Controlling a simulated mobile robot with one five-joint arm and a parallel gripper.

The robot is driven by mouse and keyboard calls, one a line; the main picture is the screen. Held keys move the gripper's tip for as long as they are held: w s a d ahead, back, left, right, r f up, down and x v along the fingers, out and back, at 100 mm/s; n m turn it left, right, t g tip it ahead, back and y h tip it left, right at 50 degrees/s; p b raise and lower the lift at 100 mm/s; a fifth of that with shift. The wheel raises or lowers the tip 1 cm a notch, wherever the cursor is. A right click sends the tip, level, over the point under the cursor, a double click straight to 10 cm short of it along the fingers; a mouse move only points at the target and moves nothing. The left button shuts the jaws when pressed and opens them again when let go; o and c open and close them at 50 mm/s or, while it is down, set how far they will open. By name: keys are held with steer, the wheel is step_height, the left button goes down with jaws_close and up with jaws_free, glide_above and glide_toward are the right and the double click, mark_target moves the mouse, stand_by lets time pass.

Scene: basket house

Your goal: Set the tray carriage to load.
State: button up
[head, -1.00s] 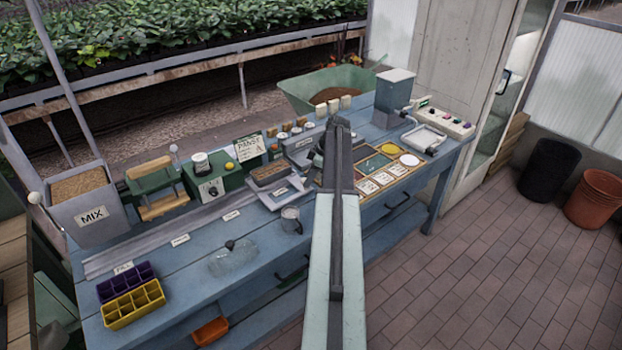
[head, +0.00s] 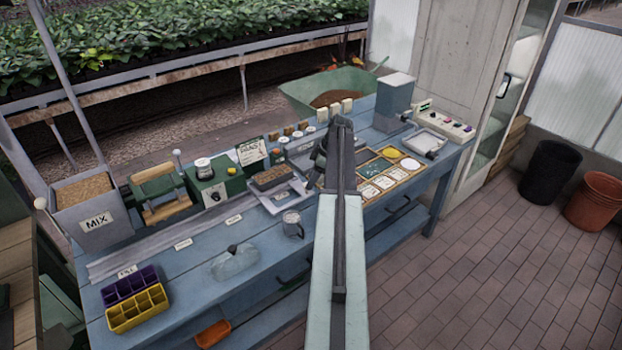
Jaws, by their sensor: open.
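The tray carriage (head: 289,196) is a light grey plate on the long grey rail (head: 135,261) that runs along the blue bench. A tray of brown soil (head: 272,178) sits on it. Small white labels stand along the rail's front; their words are too small to read surely. My arm reaches over the right half of the bench. My gripper (head: 322,156), dark and partly hidden behind my arm, is open, to the right of the carriage and apart from it. Nothing shows in it.
A grey MIX bin (head: 96,223), a green press (head: 158,187) and a green box (head: 214,184) line the back. A metal mug (head: 292,224) stands just in front of the carriage. A clear cover (head: 234,261) and purple and yellow cell trays (head: 137,308) lie at front left.

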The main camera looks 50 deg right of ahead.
steer(key=p+v, duration=0.4)
steer(key=v, duration=0.2)
steer(key=shift+f, duration=0.1)
steer(key=w+a+m+g, duration=0.1)
steer(key=w+a, duration=0.2)
steer(key=a, duration=0.6)
steer(key=w+a+f+g, duration=0.1)
steer(key=w+a, duration=0.2)
steer(key=a, duration=0.6)
steer(key=w+a+m, duration=0.1)
steer(key=w+a, duration=0.3)
steer(key=a, duration=0.5)
steer(key=s+a+m+g+h, duration=0.1)
steer(key=s+a+m, duration=0.1)
steer(key=a, duration=1.4)
steer(key=s+a+m+h, duration=0.1)
steer(key=s+a+m, duration=0.1)
steer(key=a, duration=1.5)
steer(key=shift+s+f+g, duration=0.4)
steer(key=shift+s, duration=0.35)
steer(key=shift+d, duration=0.1)
